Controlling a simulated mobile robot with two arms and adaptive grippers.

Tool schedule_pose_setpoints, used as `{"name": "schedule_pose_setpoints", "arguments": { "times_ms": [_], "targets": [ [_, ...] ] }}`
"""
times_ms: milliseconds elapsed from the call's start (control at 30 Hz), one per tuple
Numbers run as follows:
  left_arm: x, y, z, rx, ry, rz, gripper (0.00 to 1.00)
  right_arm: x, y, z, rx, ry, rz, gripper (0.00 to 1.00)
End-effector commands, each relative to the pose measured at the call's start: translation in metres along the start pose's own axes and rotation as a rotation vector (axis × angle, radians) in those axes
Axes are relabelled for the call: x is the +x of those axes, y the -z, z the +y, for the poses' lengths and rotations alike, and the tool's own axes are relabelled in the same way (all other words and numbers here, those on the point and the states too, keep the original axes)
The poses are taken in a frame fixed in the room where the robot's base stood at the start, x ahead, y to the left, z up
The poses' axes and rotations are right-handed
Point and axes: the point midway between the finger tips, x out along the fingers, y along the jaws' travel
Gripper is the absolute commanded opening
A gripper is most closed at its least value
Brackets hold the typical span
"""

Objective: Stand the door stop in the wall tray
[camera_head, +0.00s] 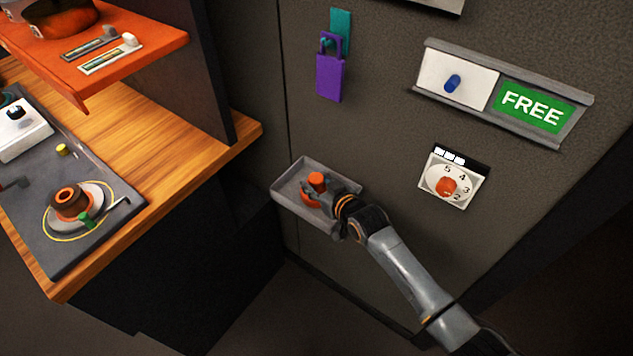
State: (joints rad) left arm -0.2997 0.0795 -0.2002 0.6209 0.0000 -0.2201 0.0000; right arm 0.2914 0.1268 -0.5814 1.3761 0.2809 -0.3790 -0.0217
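The door stop looks to be the small orange-red piece (316,181) with a narrower top and a wider lower part. It is upright in the grey wall tray (289,203), inside its walls. Its underside is hidden, so I cannot tell whether it touches the tray floor. My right gripper (328,194) reaches into the tray from the right, with its dark fingers right at the door stop. The fingers are small and partly hidden, so I cannot tell whether they are closed on it. My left gripper is not in view.
A wooden counter (185,128) with a grey panel (75,250) lies left, below an orange shelf (130,62). The wall holds a purple padlock (329,77), a FREE sign (532,106) and a numbered dial (446,187).

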Motion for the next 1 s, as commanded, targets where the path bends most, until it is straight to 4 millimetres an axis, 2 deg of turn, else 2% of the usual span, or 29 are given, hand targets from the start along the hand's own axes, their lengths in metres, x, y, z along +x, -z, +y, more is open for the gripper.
{"name": "schedule_pose_setpoints", "arguments": {
  "times_ms": [467,567,1000],
  "targets": [
    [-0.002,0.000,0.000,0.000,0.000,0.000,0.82,-0.006,0.002,0.000,0.000,0.000,0.000,0.57],
    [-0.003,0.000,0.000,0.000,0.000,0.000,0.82,-0.018,0.002,0.000,0.001,0.000,0.000,0.57],
    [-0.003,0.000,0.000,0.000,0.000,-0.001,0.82,-0.099,0.002,0.000,-0.002,0.000,0.000,0.57]
  ]
}}
